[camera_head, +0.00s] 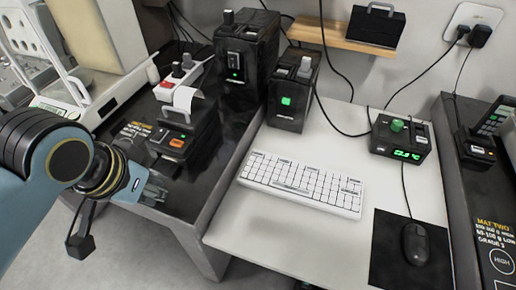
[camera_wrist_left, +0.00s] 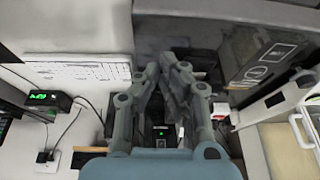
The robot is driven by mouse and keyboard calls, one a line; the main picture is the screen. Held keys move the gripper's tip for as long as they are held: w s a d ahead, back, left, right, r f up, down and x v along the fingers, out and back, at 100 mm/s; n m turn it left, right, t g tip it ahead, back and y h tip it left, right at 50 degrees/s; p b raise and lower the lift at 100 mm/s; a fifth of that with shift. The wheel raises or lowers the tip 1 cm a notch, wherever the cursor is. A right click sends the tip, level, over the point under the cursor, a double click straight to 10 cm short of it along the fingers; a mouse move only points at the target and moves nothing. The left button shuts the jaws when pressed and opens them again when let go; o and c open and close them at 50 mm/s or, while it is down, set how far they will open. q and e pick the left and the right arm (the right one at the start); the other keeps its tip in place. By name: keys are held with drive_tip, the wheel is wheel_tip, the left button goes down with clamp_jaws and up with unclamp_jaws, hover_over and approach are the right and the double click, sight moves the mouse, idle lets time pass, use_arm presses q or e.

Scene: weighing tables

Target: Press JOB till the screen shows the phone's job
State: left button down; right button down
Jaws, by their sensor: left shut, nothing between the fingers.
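My left arm comes in from the left in the head view, and its gripper (camera_head: 154,190) hangs over the front of the left dark table. In the left wrist view its two grey fingers (camera_wrist_left: 168,66) are together with nothing between them. A black printer-like unit (camera_head: 190,140) stands just beyond, with a white button (camera_head: 158,134) and an orange button (camera_head: 176,143) on its front. I cannot read which is JOB. A small black box (camera_head: 402,140) on the white table has a green lit screen (camera_head: 408,154); its text is too small to read surely. I cannot make out a phone.
A white keyboard (camera_head: 300,184) lies on the white table, with a mouse (camera_head: 415,243) on a dark mat at right. Black boxes (camera_head: 246,60) (camera_head: 292,95) stand at the back. A glass-sided balance (camera_head: 80,88) stands at far left. Cables run along the wall.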

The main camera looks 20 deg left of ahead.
use_arm(q)
drive_tip(key=w+d+f+n+t+h, duration=0.1)
drive_tip(key=w+d, duration=0.2)
drive_tip(key=w, duration=0.6)
drive_tip(key=w+d+f+n+t+h, duration=0.1)
drive_tip(key=w+d+n+t, duration=0.1)
drive_tip(key=w, duration=0.7)
drive_tip(key=w+d+f+n+t+h, duration=0.1)
drive_tip(key=w+d, duration=0.3)
drive_tip(key=w, duration=0.5)
drive_tip(key=shift+f+n, duration=0.15)
drive_tip(key=shift+n, duration=0.45)
drive_tip(key=shift+d, duration=0.1)
drive_tip(key=b, duration=0.8)
hover_over(256, 153)
wheel_tip(256, 153, down, 8)
drive_tip(key=shift+r, duration=0.1)
drive_tip(key=shift+f+b, duration=0.3)
drive_tip(key=shift+f, duration=0.25)
drive_tip(key=shift+f, duration=0.1)
